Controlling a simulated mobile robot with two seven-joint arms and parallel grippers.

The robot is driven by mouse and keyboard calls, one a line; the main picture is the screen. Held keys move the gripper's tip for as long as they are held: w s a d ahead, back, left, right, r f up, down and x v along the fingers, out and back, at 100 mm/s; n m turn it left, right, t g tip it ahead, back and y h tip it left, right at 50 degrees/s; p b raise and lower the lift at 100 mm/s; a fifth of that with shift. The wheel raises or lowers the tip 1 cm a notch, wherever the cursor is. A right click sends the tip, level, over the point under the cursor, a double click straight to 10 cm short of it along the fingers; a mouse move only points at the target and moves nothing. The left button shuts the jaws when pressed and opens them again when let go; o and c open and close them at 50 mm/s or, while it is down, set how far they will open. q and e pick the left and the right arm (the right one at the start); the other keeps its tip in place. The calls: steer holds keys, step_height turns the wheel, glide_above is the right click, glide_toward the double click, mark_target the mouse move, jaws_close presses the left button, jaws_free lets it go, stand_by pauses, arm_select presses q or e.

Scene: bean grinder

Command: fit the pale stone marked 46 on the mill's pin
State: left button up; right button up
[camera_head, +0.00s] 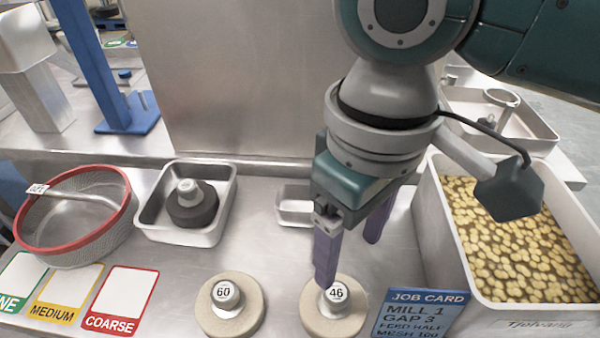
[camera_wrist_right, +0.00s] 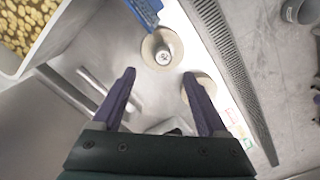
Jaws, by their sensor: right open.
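The pale round stone marked 46 (camera_head: 335,318) lies flat on the steel counter, with a metal knob on top. A similar pale stone marked 60 (camera_head: 230,306) lies to its left. My right gripper (camera_head: 350,260) is open and empty, pointing down above and just behind stone 46. One purple finger overlaps the stone's far edge in the head view. In the right wrist view, stone 46 (camera_wrist_right: 153,44) lies ahead of the open fingers (camera_wrist_right: 159,76), and stone 60 is partly behind the right finger. I cannot make out the mill's pin. My left gripper is not in view.
A blue job card (camera_head: 418,314) stands right of stone 46, beside a bin of beans (camera_head: 432,235). A steel tray (camera_head: 228,190) holds a dark stone (camera_head: 192,206). A red-rimmed sieve (camera_head: 125,215) and colored cards (camera_head: 122,298) are at the left. A small steel tray (camera_head: 290,210) sits behind.

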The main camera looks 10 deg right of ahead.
mark_target(336, 292)
step_height(336, 292, down, 4)
steer(key=shift+a+r+b, duration=0.15)
steer(key=shift+b, duration=0.15)
step_height(336, 292, down, 5)
steer(key=shift+s+a+f+b, duration=0.1)
steer(key=shift+a+f+b, duration=0.1)
steer(key=shift+b, duration=0.4)
jaws_close()
steer(key=shift+r, duration=0.1)
stand_by(0.7)
